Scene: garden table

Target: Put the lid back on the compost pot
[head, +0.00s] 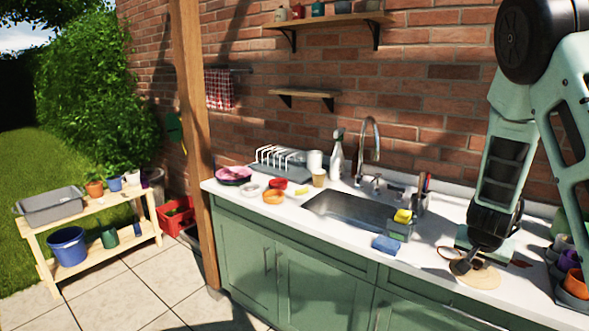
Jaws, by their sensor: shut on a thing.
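My gripper (463,267) is low over the right part of the counter, pointing down. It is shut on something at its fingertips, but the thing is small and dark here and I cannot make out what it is. A flat round tan disc (484,279) lies just below and to the right of the fingertips; I cannot tell whether it is the lid. A small brown-rimmed round thing (448,253) is just left of my gripper. A pale green square thing is partly hidden behind my wrist. I cannot pick out the compost pot with certainty.
Small pots (575,284) crowd the right edge. Bowls and a dish rack (277,158) stand farther left. A wooden bench (92,257) with tubs is beyond the post.

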